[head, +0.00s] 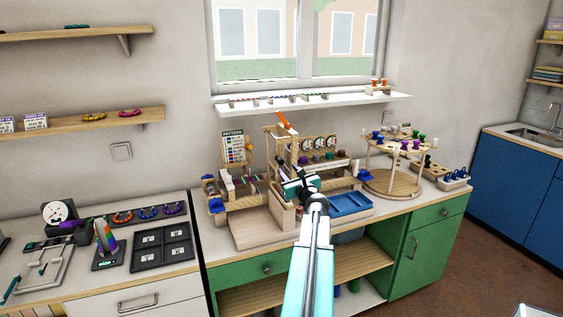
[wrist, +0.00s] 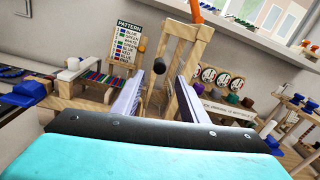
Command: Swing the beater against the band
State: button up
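The beater (head: 293,146) is an upright pale wooden frame with an orange piece (head: 284,119) at its top. It also shows in the wrist view (wrist: 200,37), just beyond my fingers. The striped band (wrist: 103,79) lies to the left of the beater in the wrist view; in the head view the band (head: 246,182) is small. My gripper (wrist: 160,88) is open, with a clear gap between its two pale fingers. A dark round knob (wrist: 159,66) appears between the fingertips, apart from them. The right finger overlaps the frame's lower part in view; I cannot tell whether they touch.
A pattern board (head: 235,148) stands behind the band. Several round dials (head: 318,143) and a row of coloured spools stand at the back right. A blue tray (head: 350,203) and a round wooden stand (head: 391,183) are to the right. The window shelf (head: 310,103) runs above.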

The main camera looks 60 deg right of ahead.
aim_at(281, 162)
jog(key=shift+p+x, duration=1)
jog(key=shift+x, duration=3.9)
grip_shut()
